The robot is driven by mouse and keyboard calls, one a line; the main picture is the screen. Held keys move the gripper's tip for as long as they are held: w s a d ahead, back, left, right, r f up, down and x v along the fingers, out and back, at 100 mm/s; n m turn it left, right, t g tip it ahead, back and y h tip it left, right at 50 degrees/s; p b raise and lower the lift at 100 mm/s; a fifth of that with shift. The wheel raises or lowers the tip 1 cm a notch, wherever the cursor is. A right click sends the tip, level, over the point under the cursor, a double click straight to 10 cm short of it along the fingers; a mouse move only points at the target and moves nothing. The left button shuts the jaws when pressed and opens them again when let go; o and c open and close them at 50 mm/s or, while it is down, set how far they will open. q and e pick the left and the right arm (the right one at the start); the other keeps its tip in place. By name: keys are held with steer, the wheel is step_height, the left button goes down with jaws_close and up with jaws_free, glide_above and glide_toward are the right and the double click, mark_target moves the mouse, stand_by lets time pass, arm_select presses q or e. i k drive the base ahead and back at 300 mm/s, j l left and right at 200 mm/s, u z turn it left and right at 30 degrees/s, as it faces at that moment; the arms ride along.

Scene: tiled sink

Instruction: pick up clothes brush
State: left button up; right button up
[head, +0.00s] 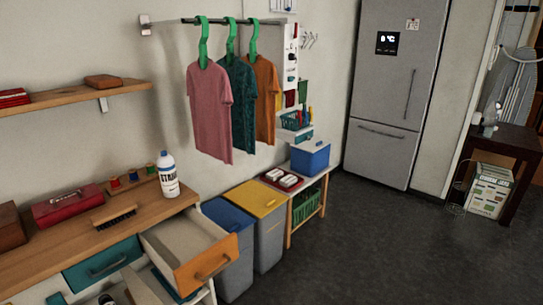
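The clothes brush (114,217) lies on the wooden counter (60,243) at the lower left of the head view. It has a light wooden back and dark bristles. It sits between the red box and the counter's front edge, above the teal drawer. Neither of my grippers is in view.
An orange-fronted drawer (205,262) stands pulled out, right of the brush. A white starch bottle (168,175), thread spools (132,176) and a red box (69,206) are on the counter. Blue (230,215) and yellow-lidded bins (256,199) stand beyond. The dark floor (375,240) is clear at right.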

mark_target(128, 207)
steer(key=k+u, duration=0.1)
steer(key=u, duration=1.15)
steer(key=i+j, duration=1.05)
steer(key=j, duration=0.2)
steer(key=z, duration=1.75)
